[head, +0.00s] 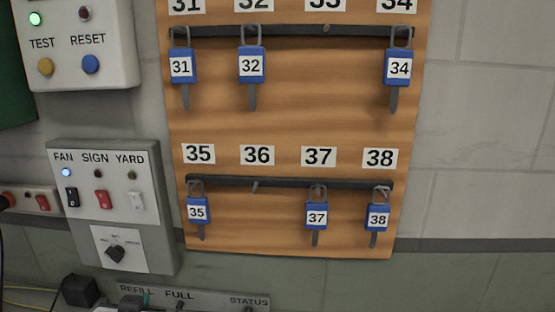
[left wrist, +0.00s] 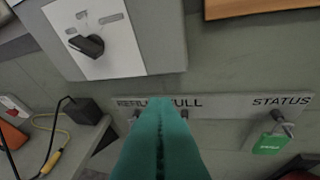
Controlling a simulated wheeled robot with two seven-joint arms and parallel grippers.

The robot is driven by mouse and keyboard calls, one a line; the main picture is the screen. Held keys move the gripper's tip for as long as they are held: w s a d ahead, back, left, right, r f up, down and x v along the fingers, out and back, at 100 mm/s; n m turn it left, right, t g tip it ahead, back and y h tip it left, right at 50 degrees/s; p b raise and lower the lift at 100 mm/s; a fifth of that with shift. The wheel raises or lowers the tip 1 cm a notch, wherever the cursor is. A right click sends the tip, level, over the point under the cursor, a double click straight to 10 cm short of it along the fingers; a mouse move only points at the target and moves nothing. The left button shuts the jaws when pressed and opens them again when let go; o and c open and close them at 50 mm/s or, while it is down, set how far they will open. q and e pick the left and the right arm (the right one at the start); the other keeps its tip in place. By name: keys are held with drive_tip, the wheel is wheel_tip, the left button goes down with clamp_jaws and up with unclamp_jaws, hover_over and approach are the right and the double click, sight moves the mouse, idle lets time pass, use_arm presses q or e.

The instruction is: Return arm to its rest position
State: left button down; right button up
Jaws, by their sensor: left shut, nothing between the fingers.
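My left gripper shows in the left wrist view (left wrist: 160,108) as two teal fingers pressed together, with nothing between them. The fingertips overlap the label strip (left wrist: 225,103) marked REFILL, FULL and STATUS, covering part of its lettering. I cannot tell the gap between the tips and the wall. In the head view only a small teal and dark part shows at the bottom edge, near the same strip (head: 215,298). Most of my left arm is out of view. My right gripper is in neither view.
A wooden key board (head: 290,120) holds several blue-tagged keys; hooks 33 and 36 are empty. The grey switch box (head: 152,235) has a rotary knob (left wrist: 85,45). A green tag (left wrist: 270,144) hangs under STATUS. A black block (left wrist: 82,110) with cables sits at left.

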use_arm(q)
drive_tip(key=s+d+f+m+g+h, duration=0.1)
drive_tip(key=s+d+f+g+h, duration=0.3)
drive_tip(key=s+f, duration=0.8)
drive_tip(key=s+d+f+m+g+y, duration=0.1)
drive_tip(key=s+f+g, duration=0.5)
drive_tip(key=s+f, duration=0.5)
wheel_tip(320, 180, down, 26)
drive_tip(key=s+b, duration=0.2)
drive_tip(key=b, duration=0.1)
drive_tip(key=s+a+f+g+b, duration=0.1)
drive_tip(key=s+a+f+g, duration=0.1)
drive_tip(key=s+f, duration=1.5)
drive_tip(key=shift+a+f+b, duration=0.3)
drive_tip(key=shift+f+b, duration=0.1)
drive_tip(key=shift+f, duration=0.55)
